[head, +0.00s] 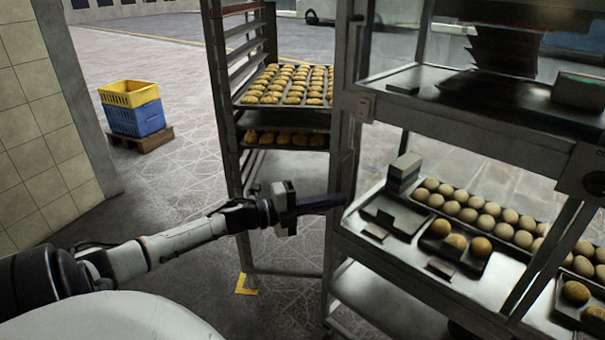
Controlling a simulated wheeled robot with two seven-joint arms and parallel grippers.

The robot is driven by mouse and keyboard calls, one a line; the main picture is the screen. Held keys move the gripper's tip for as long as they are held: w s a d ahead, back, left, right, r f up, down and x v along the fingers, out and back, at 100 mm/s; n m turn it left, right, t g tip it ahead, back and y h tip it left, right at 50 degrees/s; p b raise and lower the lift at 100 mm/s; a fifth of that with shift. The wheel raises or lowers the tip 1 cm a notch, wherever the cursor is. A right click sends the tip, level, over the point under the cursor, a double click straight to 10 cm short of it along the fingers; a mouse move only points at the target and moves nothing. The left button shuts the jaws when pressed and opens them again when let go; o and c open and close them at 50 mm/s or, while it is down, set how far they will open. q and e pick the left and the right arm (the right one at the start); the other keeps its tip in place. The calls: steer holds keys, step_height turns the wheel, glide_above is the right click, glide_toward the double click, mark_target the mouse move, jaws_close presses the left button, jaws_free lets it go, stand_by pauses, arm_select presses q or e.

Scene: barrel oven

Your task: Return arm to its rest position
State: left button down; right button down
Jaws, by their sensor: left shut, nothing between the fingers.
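My left arm (170,242) comes in from the lower left and reaches out toward the middle of the head view. My left gripper (318,203) is at its end, with dark fingers pointing right. The fingers are shut with nothing between them. They are in front of the rack and close to the left upright of the metal cabinet (341,150); I cannot tell whether they touch it. My right gripper is not in view.
A tall rack (222,110) behind the arm holds a tray of baked buns (290,84). The cabinet at right holds dough balls (480,212) and small trays (394,214). Yellow and blue crates (135,108) stand on a pallet at left. The floor between is clear.

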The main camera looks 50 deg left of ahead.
arm_select(q)
steer(key=v, duration=0.8)
steer(key=s+d+f+n+g+y+p, duration=0.1)
steer(key=s+d+f+n+y, duration=0.25)
steer(key=d+f+n, duration=0.45)
steer(key=s+d+f+n+g+y+p, duration=0.2)
steer(key=s+d+f+n, duration=0.2)
steer(key=d+f+n, duration=0.4)
steer(key=s+d+f+n+g, duration=0.2)
steer(key=s+d+f, duration=0.1)
steer(key=s+d, duration=0.2)
steer(key=s+d+f+n+g, duration=0.2)
steer(key=s+d, duration=0.3)
steer(key=d, duration=0.5)
steer(key=shift+s+d+f+n+g+p, duration=0.2)
steer(key=shift+d+f+n+g+p, duration=0.1)
steer(key=shift+f+n+p, duration=0.1)
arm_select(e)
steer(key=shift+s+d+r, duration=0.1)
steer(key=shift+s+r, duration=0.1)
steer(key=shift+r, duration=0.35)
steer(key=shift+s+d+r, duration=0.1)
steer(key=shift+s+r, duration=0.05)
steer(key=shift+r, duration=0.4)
arm_select(q)
steer(key=shift+h, duration=0.25)
